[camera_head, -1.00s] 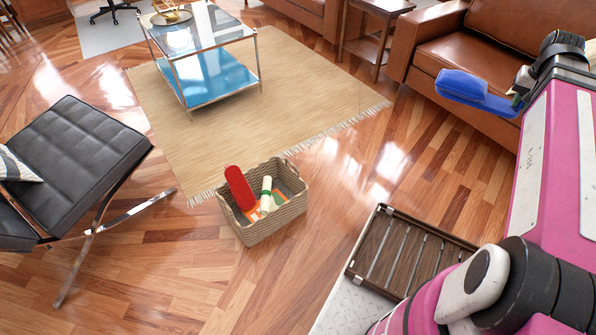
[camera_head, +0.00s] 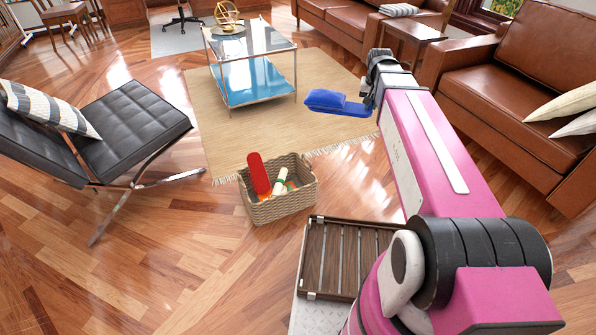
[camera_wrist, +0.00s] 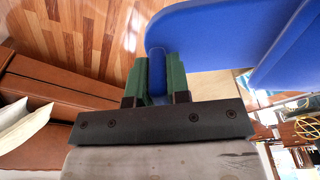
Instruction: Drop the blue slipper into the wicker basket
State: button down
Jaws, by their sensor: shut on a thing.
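The blue slipper (camera_head: 337,103) is held in the air by my gripper (camera_head: 368,102), to the right of and higher than the basket in the head view. In the wrist view the green fingers of my gripper (camera_wrist: 157,75) are shut on a narrow part of the blue slipper (camera_wrist: 215,35), which extends to the right. The wicker basket (camera_head: 283,208) stands on the wood floor near the rug's front edge. It holds a red object (camera_head: 258,174) and a pale cylinder-like object (camera_head: 280,180), with some orange and green beside them.
A black lounge chair (camera_head: 130,130) stands left of the basket. A glass table (camera_head: 250,50) stands on the tan rug (camera_head: 205,115) behind it. A brown leather armchair (camera_head: 500,80) is at right.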

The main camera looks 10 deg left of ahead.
jog(key=w+a+f+m, duration=0.1)
jog(key=w+a+f, duration=0.2)
jog(key=a+f, duration=0.5)
jog(key=w+a+f+m, duration=0.1)
jog(key=w+a+f, duration=0.1)
jog(key=a+f, duration=0.65)
jog(key=m, duration=0.1)
send_over(302, 188)
jog(key=shift+h, duration=0.3)
jog(key=shift+f, duration=14.85)
jog(key=c, duration=1)
grip_release()
notch_tip(302, 188, up, 11)
jog(key=s, duration=0.1)
jog(key=shift+s+a, duration=0.2)
jog(key=shift+a, duration=0.2)
